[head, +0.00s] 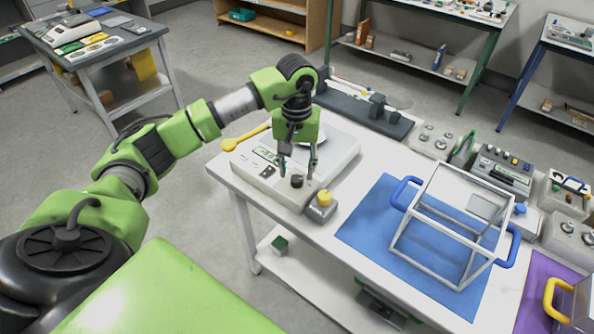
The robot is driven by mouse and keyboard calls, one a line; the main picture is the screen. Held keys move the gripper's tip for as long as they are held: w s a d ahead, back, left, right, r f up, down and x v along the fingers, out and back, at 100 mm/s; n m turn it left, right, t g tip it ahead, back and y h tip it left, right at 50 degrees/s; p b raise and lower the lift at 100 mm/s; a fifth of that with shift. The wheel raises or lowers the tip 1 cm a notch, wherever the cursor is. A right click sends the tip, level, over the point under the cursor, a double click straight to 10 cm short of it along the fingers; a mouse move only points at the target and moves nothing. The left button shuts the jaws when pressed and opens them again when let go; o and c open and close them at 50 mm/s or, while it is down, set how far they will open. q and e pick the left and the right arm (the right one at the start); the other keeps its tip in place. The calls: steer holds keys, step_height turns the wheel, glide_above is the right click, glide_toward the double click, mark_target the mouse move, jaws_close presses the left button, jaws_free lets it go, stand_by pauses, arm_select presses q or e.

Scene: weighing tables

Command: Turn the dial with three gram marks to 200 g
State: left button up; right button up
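A pale weighing scale (249,161) stands on the white table's left end, with a small display and a dark dial knob (297,181) on its front panel. The gram marks around the knob are too small to read. My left gripper (297,174) points down over the panel. My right gripper is not in view.
A yellow button on a grey box (320,206) sits right beside the scale's front corner. A yellow spoon (246,137) lies at the scale's back left. Control boxes line the table's far side.

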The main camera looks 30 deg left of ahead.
mark_target(297, 181)
arm_select(q)
steer(key=shift+f, duration=1.25)
steer(key=c, duration=1.1)
steer(key=shift+c, duration=0.2)
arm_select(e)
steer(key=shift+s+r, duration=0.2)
